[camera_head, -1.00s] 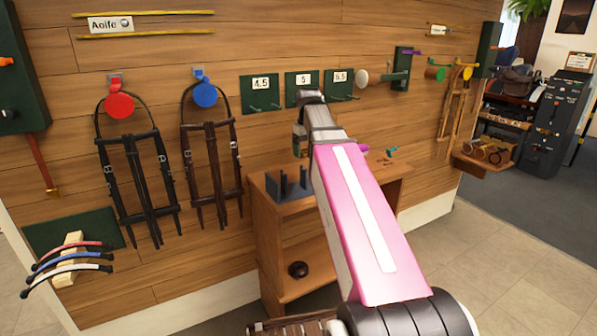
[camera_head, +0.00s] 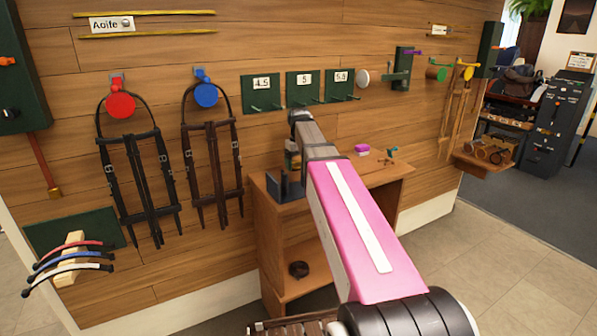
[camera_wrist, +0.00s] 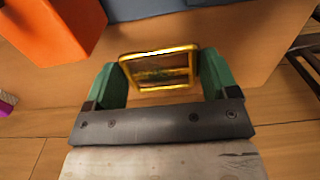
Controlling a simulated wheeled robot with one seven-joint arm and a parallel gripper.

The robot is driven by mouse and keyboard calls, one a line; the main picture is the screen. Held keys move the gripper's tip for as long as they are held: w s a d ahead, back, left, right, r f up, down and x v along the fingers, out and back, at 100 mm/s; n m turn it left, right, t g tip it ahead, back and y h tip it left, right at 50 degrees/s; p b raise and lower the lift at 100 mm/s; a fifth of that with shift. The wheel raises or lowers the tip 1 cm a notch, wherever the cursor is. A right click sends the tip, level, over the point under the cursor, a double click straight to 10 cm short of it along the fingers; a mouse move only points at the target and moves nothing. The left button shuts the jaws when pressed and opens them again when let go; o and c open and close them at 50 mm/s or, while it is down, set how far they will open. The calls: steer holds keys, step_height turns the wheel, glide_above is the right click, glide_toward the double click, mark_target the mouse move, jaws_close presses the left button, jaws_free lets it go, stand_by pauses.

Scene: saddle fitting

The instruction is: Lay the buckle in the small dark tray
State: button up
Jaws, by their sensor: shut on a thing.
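The buckle (camera_wrist: 158,68) is a gold rectangular frame in the wrist view. It sits between the green fingers of my gripper (camera_wrist: 158,82), which is shut on it. In the head view, my gripper (camera_head: 292,160) is over the left part of the cabinet top, beside a dark blue-grey holder with uprights (camera_head: 284,190). The buckle is not discernible there. A blue-grey surface (camera_wrist: 140,8) shows at the top of the wrist view, beyond the buckle. I cannot tell whether either dark thing is the small tray; my arm hides part of the cabinet top.
The wooden cabinet top (camera_head: 385,172) bears a pink block (camera_head: 361,150) and small green and orange items. An orange block (camera_wrist: 50,28) is close at upper left in the wrist view. Bridles (camera_head: 140,180) hang on the wall at left. A dark coil (camera_head: 299,270) lies on the lower shelf.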

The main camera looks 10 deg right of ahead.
mark_target(299, 164)
steer(key=shift+w+f, duration=0.2)
steer(key=shift+f, duration=1.55)
steer(key=o, duration=0.5)
steer(key=shift+f, duration=0.1)
steer(key=o, duration=0.3)
